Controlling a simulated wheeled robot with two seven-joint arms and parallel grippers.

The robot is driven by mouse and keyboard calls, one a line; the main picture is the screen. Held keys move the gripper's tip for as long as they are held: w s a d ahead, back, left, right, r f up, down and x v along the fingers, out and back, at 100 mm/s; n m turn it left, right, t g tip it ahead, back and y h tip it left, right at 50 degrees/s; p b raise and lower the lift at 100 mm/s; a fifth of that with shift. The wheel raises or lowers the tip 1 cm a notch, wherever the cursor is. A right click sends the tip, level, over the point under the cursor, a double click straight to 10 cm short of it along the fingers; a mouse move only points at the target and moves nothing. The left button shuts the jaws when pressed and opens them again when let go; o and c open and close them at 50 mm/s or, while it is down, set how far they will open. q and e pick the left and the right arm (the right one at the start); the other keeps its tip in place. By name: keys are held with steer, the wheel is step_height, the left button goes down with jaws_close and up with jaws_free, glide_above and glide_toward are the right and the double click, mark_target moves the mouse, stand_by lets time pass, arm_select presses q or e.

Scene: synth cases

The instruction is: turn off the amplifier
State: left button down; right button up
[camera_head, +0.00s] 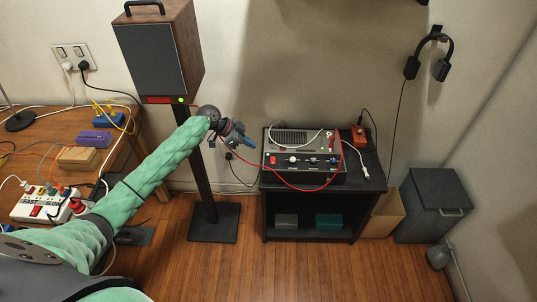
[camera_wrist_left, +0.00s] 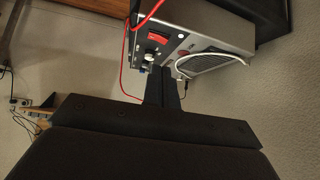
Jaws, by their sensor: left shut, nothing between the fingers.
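The amplifier (camera_head: 300,168) is a grey-and-black box with a vented top, standing on a black cabinet. A red switch (camera_head: 272,160) is at the left of its sloped front panel, with several knobs (camera_head: 292,161) to its right. My left gripper (camera_head: 248,141) is shut and empty, just left of the amplifier; I see no contact. In the left wrist view the shut fingers (camera_wrist_left: 161,76) point toward the amplifier (camera_wrist_left: 215,33), which appears turned over, with its red switch (camera_wrist_left: 157,39) visible beyond the tips. My right gripper is not in view.
A red cable (camera_head: 290,185) loops across the amplifier's front. The black cabinet (camera_head: 265,205) holds two boxes. A speaker (camera_head: 160,60) on a black stand is left of it. A wooden table (camera_head: 120,135) with a power strip (camera_head: 40,203) is at far left. The middle floor is clear.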

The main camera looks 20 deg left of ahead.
mark_target(273, 161)
arm_select(q)
steer(key=shift+m, duration=0.9)
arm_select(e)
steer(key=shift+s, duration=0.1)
